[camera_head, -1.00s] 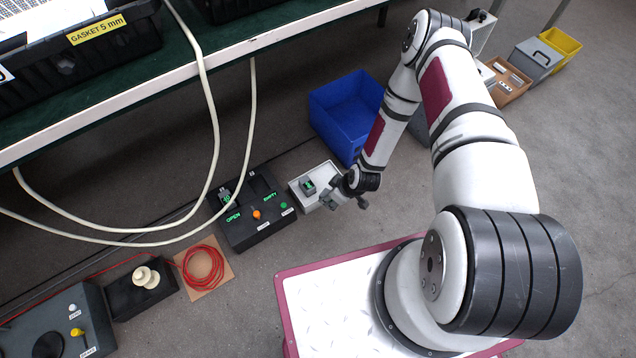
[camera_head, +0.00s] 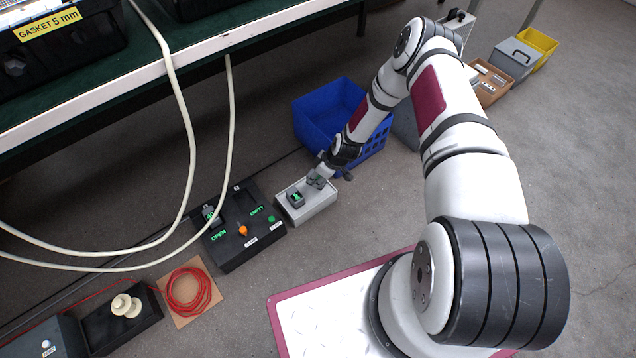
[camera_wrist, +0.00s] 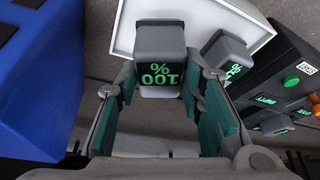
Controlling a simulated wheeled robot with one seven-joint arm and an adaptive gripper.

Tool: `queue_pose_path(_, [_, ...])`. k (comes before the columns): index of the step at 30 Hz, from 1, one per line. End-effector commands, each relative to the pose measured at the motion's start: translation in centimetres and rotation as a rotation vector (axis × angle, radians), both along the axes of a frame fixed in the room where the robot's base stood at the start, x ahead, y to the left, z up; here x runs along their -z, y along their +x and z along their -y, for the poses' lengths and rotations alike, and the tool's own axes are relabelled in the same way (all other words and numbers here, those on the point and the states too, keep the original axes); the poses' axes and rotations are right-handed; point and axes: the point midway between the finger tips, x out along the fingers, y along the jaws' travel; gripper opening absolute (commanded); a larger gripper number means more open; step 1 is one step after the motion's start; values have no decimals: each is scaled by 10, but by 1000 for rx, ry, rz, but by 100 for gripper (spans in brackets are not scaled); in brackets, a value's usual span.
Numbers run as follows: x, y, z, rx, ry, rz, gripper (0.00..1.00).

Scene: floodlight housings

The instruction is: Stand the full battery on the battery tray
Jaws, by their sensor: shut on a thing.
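The full battery (camera_wrist: 160,50), a grey block reading "100 %" in green, is between the fingers of my gripper (camera_wrist: 160,90) in the wrist view. My gripper is shut on it. In the head view my gripper (camera_head: 325,178) is at the far right end of the light grey battery tray (camera_head: 310,213), with the held battery (camera_head: 315,181) upright over it. I cannot tell whether its base touches the tray. A second battery (camera_head: 295,199) stands on the tray to its left; in the wrist view this battery (camera_wrist: 223,55) shows a partly hidden green percentage.
A black charger box (camera_head: 245,250), marked OPEN and EMPTY, stands left of the tray, with a battery (camera_head: 210,214) in one bay. A blue crate (camera_head: 325,115) stands behind the tray. White cables (camera_head: 185,150) hang from the bench. Grey floor lies open in front of the tray.

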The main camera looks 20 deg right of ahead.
Motion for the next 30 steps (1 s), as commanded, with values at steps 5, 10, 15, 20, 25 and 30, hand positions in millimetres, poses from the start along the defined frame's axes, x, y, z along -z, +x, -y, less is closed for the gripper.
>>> queue_pose_path(5, [5,5,1,-1,0,0,0])
queue_pose_path(10, [26,5,1,1,0,0,0])
queue_pose_path(15, [36,5,1,0,1,1,0])
queue_pose_path(20, [34,5,2,-1,0,2,0])
queue_pose_path(25, [38,5,1,0,0,1,0])
queue_pose_path(30, [38,5,1,0,0,0,55])
